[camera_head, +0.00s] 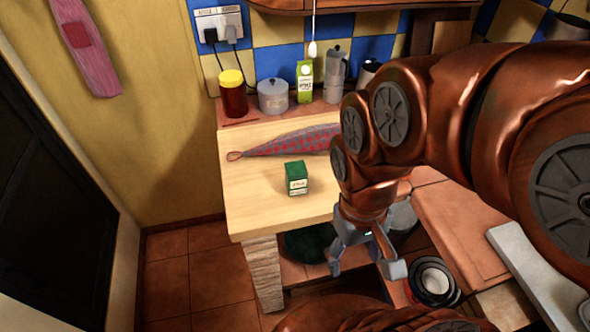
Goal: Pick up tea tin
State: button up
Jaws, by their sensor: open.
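The tea tin is most likely the small green box (296,178) with a pale label, standing upright on the light wooden counter near its front edge. My gripper (366,268) is to the right of the box and lower in the picture, in front of the counter edge. Its fingers are apart with nothing between them. My copper-coloured arm comes in from the right and hides part of the counter to the right of the box.
Along the back stand a yellow-lidded jar (233,95), a grey pot (273,96), a green carton (305,82) and a metal moka pot (335,75). A pot (434,282) sits at lower right. The counter left of the box is clear.

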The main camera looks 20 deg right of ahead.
aim_at(296, 172)
jog(key=k, duration=0.5)
jog(key=z, duration=1.85)
jog(key=k, duration=1.05)
jog(key=u, duration=1.95)
jog(key=i, duration=0.5)
jog(key=z, duration=0.05)
